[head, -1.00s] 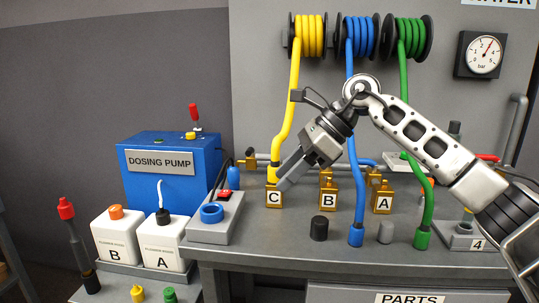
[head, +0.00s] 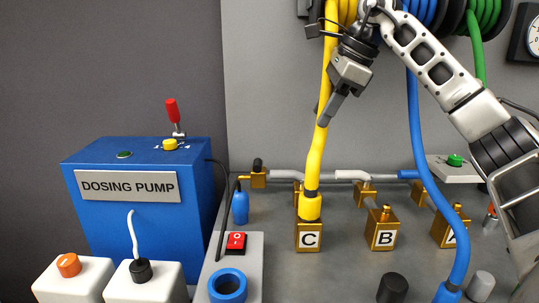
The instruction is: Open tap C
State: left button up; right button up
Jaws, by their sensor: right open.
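Tap C is a brass block (head: 309,237) with a white label, left of blocks B (head: 383,233) and A (head: 448,230). A yellow hose (head: 317,150) runs down to it, and the hose's yellow end fitting (head: 310,207) sits upright on top of the block. This fitting hides much of the block's top, and I cannot make out a handle on tap C. My right gripper (head: 324,118) is open, pointing down and left, well above tap C and in front of the hose's upper part. I cannot tell if it touches the hose. My left gripper is out of view.
A blue dosing pump (head: 145,200) stands at left, with two white canisters before it. A grey box with a red switch (head: 236,243) stands left of tap C. A blue hose (head: 420,140) hangs at right.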

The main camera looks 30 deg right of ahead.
jog(key=b, duration=0.2)
send_near(288, 171)
jog(key=x, duration=0.8)
jog(key=shift+w+f, duration=0.1)
jog(key=shift+f, duration=0.2)
jog(key=shift+a, duration=0.1)
grip_shut()
